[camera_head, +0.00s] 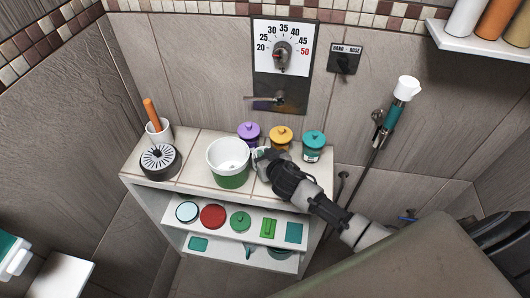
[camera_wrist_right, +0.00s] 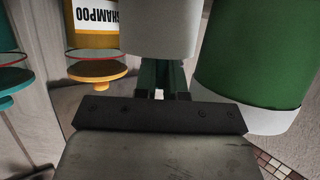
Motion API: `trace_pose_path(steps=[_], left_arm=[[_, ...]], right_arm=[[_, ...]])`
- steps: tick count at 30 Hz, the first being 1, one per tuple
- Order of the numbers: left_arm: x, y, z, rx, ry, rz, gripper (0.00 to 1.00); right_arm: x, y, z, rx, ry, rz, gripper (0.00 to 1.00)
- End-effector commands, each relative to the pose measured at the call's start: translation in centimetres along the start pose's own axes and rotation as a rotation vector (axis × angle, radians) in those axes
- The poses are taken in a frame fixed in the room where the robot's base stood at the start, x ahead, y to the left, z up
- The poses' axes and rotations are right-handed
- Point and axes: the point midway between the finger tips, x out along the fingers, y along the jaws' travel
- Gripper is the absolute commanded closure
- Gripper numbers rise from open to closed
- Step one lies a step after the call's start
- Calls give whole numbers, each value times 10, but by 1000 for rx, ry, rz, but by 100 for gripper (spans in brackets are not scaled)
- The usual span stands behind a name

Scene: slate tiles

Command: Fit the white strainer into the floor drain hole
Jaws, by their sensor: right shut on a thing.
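A round white disc with dark radial slots (camera_head: 158,157), which looks like a strainer, sits on a dark round body at the left end of the shelf top. I see no floor drain hole for certain. My right gripper (camera_head: 262,160) is above the shelf top, just right of the white and green pot (camera_head: 230,155). It is shut on a pale cylindrical thing (camera_wrist_right: 157,25), mostly hidden by the gripper in the head view. I cannot tell what that thing is. The pot also shows at the right of the right wrist view (camera_wrist_right: 250,50). My left gripper is not in view.
Purple (camera_head: 249,135), orange (camera_head: 281,138) and teal (camera_head: 313,146) jars stand behind the gripper. A white cup (camera_head: 159,132) with an orange handle stands behind the slotted disc. Lower shelves hold a red lid (camera_head: 213,216) and several green things. A hand shower (camera_head: 390,118) is at right.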

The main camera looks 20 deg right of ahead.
Motion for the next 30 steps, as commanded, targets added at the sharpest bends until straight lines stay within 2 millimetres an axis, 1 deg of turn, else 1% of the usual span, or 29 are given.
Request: trace_pose_path(steps=[7, 11, 12, 16, 17, 26, 28, 30], left_arm=[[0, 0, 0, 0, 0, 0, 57], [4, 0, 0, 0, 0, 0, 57], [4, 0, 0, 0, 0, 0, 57], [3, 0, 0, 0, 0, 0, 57], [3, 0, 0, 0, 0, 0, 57], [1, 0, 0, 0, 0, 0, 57], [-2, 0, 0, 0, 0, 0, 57], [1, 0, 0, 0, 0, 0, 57]], right_arm=[[0, 0, 1, 0, 1, 0, 100], [2, 0, 5, 1, 0, -1, 100], [2, 0, 5, 0, 0, -1, 86], [2, 0, 4, 0, 0, 0, 67], [2, 0, 4, 0, 0, 0, 64], [0, 0, 1, -1, 1, 0, 64], [-2, 0, -2, -1, 1, 0, 64], [-8, 0, 1, 0, 0, 0, 64]])
